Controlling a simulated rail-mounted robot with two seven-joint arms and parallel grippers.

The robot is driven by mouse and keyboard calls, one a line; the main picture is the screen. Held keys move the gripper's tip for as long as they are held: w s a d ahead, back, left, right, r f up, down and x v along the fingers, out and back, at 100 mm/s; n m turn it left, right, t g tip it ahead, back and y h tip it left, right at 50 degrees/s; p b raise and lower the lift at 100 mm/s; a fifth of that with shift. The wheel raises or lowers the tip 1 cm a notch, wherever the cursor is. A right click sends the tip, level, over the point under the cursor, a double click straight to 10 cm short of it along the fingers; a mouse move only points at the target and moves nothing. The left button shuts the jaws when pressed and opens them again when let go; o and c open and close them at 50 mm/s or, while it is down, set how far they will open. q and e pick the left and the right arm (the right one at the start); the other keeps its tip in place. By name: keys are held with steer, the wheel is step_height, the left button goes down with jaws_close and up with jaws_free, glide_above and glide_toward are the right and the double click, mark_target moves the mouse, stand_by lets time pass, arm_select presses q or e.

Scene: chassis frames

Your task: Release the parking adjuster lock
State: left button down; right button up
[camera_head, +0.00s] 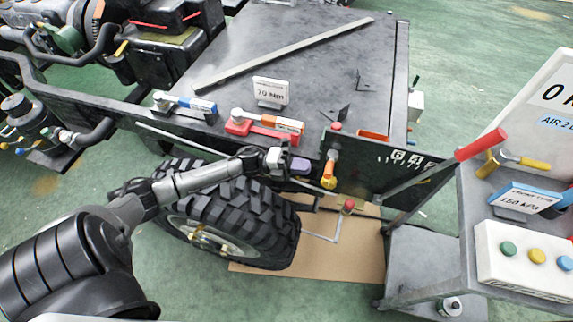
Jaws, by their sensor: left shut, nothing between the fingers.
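My left gripper (280,160) is shut and empty. It is above the top of the big black tyre (245,215), by the near edge of the grey chassis deck (300,60). A small purple-grey part (300,167) lies just right of its fingertips; I cannot tell whether they touch. Further right, an upright orange-and-yellow lever part (329,168) with a red top stands at the chassis edge, apart from the gripper. A red knob (348,206) sits lower, above the brown floor mat. I cannot tell which part is the parking adjuster lock. My right gripper is not in view.
Blue-handled (185,103) and red-orange (265,125) tools and a "70 Nm" sign (270,92) are on the deck. A red-handled bar (480,145) slants up beside the right-hand cart (425,255). A button box (525,258) is on the right. The brown mat (330,262) has bare room.

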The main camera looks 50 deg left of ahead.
mark_target(330, 166)
arm_select(q)
steer(key=shift+x, duration=2)
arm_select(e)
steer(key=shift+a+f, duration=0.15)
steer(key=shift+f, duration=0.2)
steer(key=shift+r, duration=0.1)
